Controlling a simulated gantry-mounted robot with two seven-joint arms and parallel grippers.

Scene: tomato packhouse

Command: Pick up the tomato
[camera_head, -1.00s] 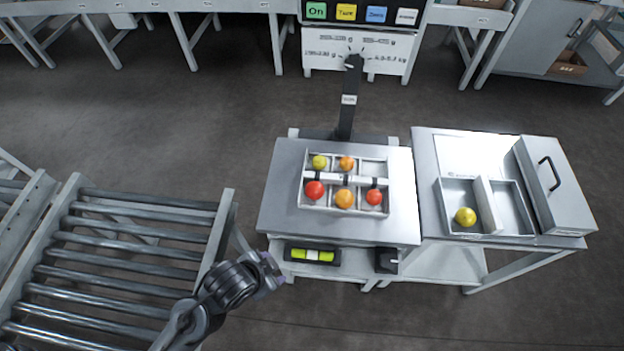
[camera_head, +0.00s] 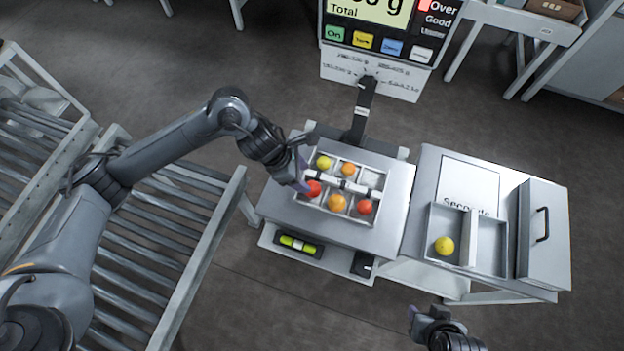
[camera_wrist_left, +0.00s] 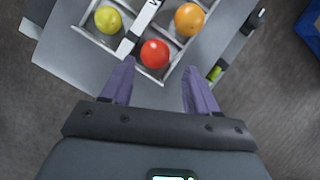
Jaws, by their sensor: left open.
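A white divided tray (camera_head: 337,216) on the metal scale platform holds several tomatoes. A red tomato (camera_head: 313,188) sits in its near left cell; an orange one (camera_head: 337,202) and another red one (camera_head: 364,207) are in the same row. A yellow-green tomato (camera_head: 323,162) and an orange one (camera_head: 348,169) sit in the far row. My left gripper (camera_head: 303,178) is open beside the left red tomato. In the left wrist view this red tomato (camera_wrist_left: 155,54) shows just beyond the open purple fingers (camera_wrist_left: 158,88), apart from them. My right gripper (camera_head: 413,318) is at the bottom, its jaws unclear.
A white bar lies across the tray's middle. A divided box (camera_head: 491,261) holding a yellow tomato (camera_head: 444,246) stands on the right table, beside a grey handled case (camera_head: 543,235). A roller conveyor (camera_head: 190,261) is at left. The scale's post (camera_head: 361,108) rises behind the tray.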

